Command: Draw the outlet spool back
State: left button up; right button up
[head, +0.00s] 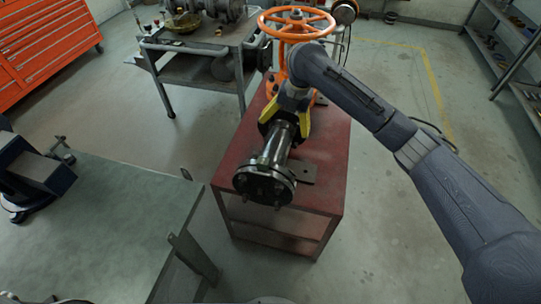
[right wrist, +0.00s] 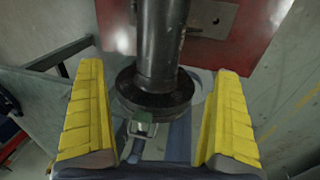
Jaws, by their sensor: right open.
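The outlet spool (head: 278,149) is a dark metal pipe lying along the red stand, with a round bolted flange (head: 264,184) at its near end. Its pipe also shows in the right wrist view (right wrist: 161,45), running up from a dark flange. The gate valve's orange handwheel (head: 296,25) stands behind it, its body partly hidden by my arm. My right gripper (head: 287,115) is at the spool's far end, yellow fingers apart on either side of it. In the right wrist view my right gripper (right wrist: 159,85) shows gaps between both fingers and the pipe. My left gripper is not seen.
The red stand (head: 323,175) has bare surface to the right of the spool. A green-topped table (head: 125,200) is at the left. A grey workbench (head: 205,75) with equipment stands behind. Open floor lies right of the stand.

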aim_at(274, 156)
jog(key=a+f, duration=0.1)
jog(key=f, duration=0.4)
jog(key=a+f, duration=0.1)
jog(key=f, duration=0.5)
jog(key=a+f, duration=0.1)
jog(key=f, duration=0.5)
jog(key=shift+w+a, duration=0.15)
jog(key=shift+w, duration=0.25)
jog(key=shift+c, duration=0.6)
jog(key=shift+r, duration=0.1)
jog(key=c, duration=1.2)
